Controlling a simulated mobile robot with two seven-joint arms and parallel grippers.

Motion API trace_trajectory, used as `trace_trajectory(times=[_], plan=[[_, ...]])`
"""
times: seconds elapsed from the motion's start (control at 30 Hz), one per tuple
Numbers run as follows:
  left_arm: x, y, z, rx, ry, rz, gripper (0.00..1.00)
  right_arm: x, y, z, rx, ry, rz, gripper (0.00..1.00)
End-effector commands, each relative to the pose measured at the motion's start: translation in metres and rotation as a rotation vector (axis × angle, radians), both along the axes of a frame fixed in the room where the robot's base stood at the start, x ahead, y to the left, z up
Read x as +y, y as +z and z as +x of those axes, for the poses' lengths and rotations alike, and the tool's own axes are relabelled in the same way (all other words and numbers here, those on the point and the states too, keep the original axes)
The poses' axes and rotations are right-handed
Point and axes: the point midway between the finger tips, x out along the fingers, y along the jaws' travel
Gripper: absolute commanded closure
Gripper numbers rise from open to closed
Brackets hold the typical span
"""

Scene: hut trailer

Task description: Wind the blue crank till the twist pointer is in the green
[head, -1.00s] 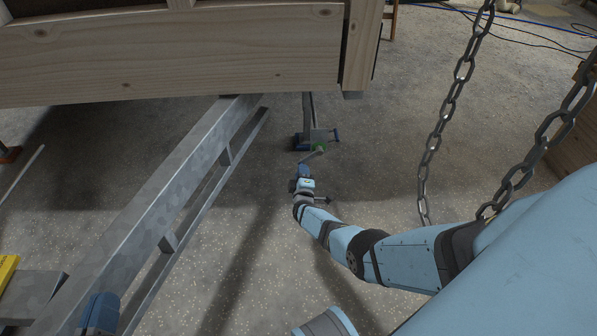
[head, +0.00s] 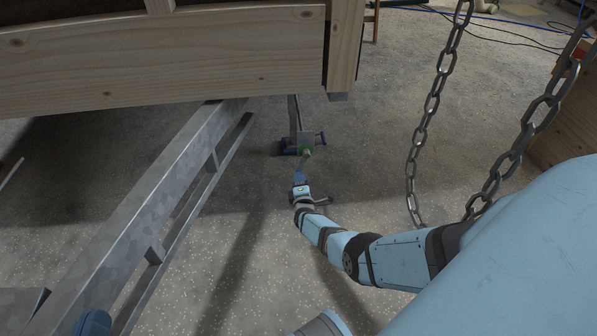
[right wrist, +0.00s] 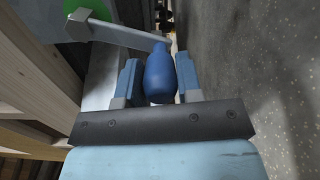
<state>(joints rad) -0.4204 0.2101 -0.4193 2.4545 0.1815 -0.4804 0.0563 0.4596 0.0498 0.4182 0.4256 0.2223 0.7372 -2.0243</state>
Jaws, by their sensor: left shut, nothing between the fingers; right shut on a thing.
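The crank's blue grip (right wrist: 160,75) stands between the two fingers of my right gripper (right wrist: 160,85) in the right wrist view. That gripper is shut on it. A grey crank arm (right wrist: 125,33) runs from the grip to a green part (right wrist: 88,12). I cannot make out the twist pointer.
A wooden hut wall (head: 160,62) overhangs the assembly at upper left. A galvanised trailer beam (head: 160,205) runs diagonally at left. Two chains, one of them the left chain (head: 432,105), hang to the right. Bare floor (head: 370,130) lies between the assembly and the chains.

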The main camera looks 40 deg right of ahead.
Motion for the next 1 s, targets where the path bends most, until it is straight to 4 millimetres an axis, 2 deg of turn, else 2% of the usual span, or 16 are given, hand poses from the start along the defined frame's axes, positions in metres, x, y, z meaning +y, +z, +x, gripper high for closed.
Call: trace_trajectory(times=[0.37,0.4,0.47,0.5,0.77,1.0], plan=[[0.0003,-0.0004,-0.0002,-0.001,-0.001,0.003,1.00,-0.0035,0.0001,-0.0008,-0.002,-0.005,0.002,1.00],[0.0004,-0.0006,-0.0004,-0.001,-0.003,0.005,1.00,-0.0035,0.0001,-0.0007,-0.002,-0.005,0.002,0.58],[0.0008,-0.0011,-0.0005,-0.001,-0.004,0.007,1.00,-0.0032,0.0002,-0.0007,-0.002,-0.004,0.001,0.44],[0.0010,-0.0013,-0.0006,-0.001,-0.005,0.010,1.00,-0.0029,0.0001,-0.0006,-0.002,-0.004,0.001,0.42],[0.0012,-0.0014,-0.0009,-0.003,-0.007,0.013,1.00,-0.0016,0.0000,-0.0006,0.000,-0.002,0.002,0.42],[0.0005,0.0061,0.0000,-0.013,0.000,0.000,1.00,-0.0057,0.0010,-0.0067,-0.001,-0.001,0.002,0.42]])
